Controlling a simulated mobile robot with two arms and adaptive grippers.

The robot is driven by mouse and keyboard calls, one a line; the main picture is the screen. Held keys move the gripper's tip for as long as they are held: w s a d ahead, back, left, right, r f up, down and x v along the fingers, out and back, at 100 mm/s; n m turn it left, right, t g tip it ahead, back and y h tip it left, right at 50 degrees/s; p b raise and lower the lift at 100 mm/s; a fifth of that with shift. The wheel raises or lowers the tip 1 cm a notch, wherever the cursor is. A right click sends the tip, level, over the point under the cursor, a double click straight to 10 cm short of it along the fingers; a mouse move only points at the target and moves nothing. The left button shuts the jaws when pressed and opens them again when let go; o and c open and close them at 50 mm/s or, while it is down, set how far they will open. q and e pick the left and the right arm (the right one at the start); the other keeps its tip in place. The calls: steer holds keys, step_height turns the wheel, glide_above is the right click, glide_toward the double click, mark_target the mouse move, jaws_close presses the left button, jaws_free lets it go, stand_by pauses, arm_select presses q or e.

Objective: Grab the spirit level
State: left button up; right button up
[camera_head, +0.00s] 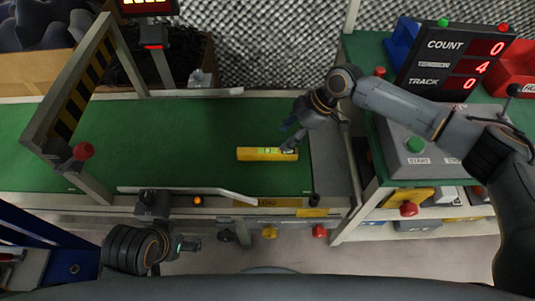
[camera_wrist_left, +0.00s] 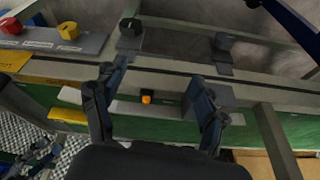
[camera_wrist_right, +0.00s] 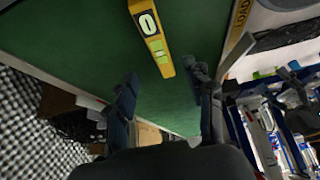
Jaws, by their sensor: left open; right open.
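The yellow spirit level (camera_head: 262,154) lies flat on the green conveyor belt, near the belt's right end in the head view. Its green vial shows. In the right wrist view the spirit level (camera_wrist_right: 158,46) lies ahead of the fingertips, towards the top of the picture. My right gripper (camera_head: 288,137) is open and empty, over the belt by the level's right end; I cannot tell whether it touches. Its fingers (camera_wrist_right: 165,88) are spread in the right wrist view. My left gripper (camera_wrist_left: 157,90) is open and empty, in front of the conveyor's near edge.
The conveyor belt (camera_head: 150,130) is otherwise clear around the level. A striped gate frame (camera_head: 82,90) stands over its left part. A low metal guide rail (camera_head: 185,190) runs along the near edge. A grey control box (camera_head: 420,150) and a counter display (camera_head: 455,60) stand to the right.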

mark_target(268, 151)
steer(key=shift+x, duration=1.2)
steer(key=shift+b+x, duration=0.4)
steer(key=shift+x, duration=0.6)
steer(key=b+x, duration=0.1)
steer(key=x, duration=0.4)
steer(key=shift+w+a+b, duration=0.1)
steer(key=shift+a+b, duration=0.15)
steer(key=shift+b, duration=0.1)
steer(key=shift+a+f, duration=0.1)
steer(key=shift+f, duration=0.1)
arm_select(q)
steer(key=w+d+r+t, duration=0.1)
steer(key=w+r+t, duration=0.1)
steer(key=w, duration=0.3)
steer(key=w+d+r+t+h, duration=0.1)
steer(key=w+d+r+t, duration=0.1)
steer(key=w+t, duration=0.2)
steer(key=shift+w+d+h, duration=0.25)
steer(key=shift+w+h, duration=0.05)
steer(key=shift+w, duration=0.55)
arm_select(e)
jaws_close()
